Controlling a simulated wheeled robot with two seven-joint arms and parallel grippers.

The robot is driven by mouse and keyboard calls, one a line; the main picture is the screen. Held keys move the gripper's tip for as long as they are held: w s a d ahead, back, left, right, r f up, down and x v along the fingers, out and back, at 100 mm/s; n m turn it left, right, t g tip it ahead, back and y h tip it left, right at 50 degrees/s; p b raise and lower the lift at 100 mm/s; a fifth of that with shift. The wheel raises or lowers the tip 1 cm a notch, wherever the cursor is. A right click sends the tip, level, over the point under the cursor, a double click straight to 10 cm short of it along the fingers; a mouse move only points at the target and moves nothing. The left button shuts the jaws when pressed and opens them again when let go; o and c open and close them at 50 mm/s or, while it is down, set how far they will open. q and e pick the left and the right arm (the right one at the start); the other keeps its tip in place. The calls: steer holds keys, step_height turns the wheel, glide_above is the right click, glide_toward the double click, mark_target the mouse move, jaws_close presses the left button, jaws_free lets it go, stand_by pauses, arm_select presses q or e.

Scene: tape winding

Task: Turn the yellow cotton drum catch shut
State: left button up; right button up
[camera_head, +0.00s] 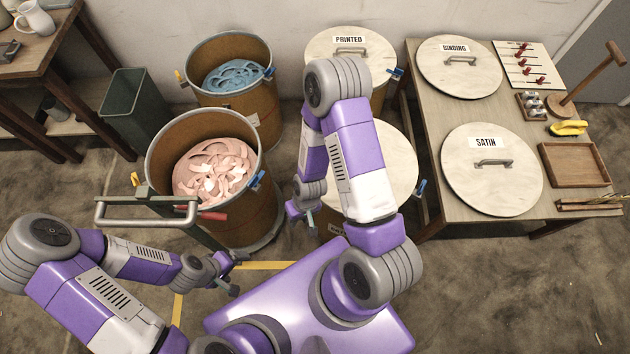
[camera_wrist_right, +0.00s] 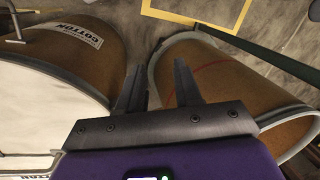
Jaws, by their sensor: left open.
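The cotton drum, its COTTON label readable in the right wrist view (camera_wrist_right: 75,38), stands at the left there. In the head view it is the near closed drum, with a pale lid (camera_head: 393,165) and a blue catch (camera_head: 421,188) at its right. Its yellow catch cannot be made out; my right arm covers part of that drum. A small T-shaped fitting (camera_wrist_right: 15,28) shows on it in the wrist view, colour unclear. My right gripper (camera_head: 304,214) is at the drum's left side, fingers (camera_wrist_right: 158,85) apart and empty. My left gripper (camera_head: 232,276) is open and empty, near the floor line.
An open drum of pink strips (camera_head: 212,170) stands left of my right gripper, with a trolley handle (camera_head: 145,212) beside it. An open drum of blue strips (camera_head: 235,75) and the PRINTED drum (camera_head: 350,42) stand behind. A table (camera_head: 440,180) with lids is at the right.

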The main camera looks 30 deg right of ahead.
steer(key=w+d+r, duration=0.1)
steer(key=w+d, duration=0.1)
steer(key=w+d+r+n+h, duration=0.1)
steer(key=w+d+r, duration=0.1)
steer(key=w+d, duration=0.1)
steer(key=w+d+r+h+b, duration=0.1)
steer(key=w+d+r, duration=0.1)
steer(key=shift+w+d+r+n, duration=0.15)
steer(key=shift+w+d+n, duration=0.15)
steer(key=shift+d, duration=0.1)
steer(key=shift+d+f+b, duration=0.1)
steer(key=shift+f+b, duration=0.25)
step_height(320, 180, down, 6)
steer(key=b, duration=0.2)
steer(key=shift+f+b, duration=0.25)
steer(key=shift+b, duration=0.1)
jaws_close()
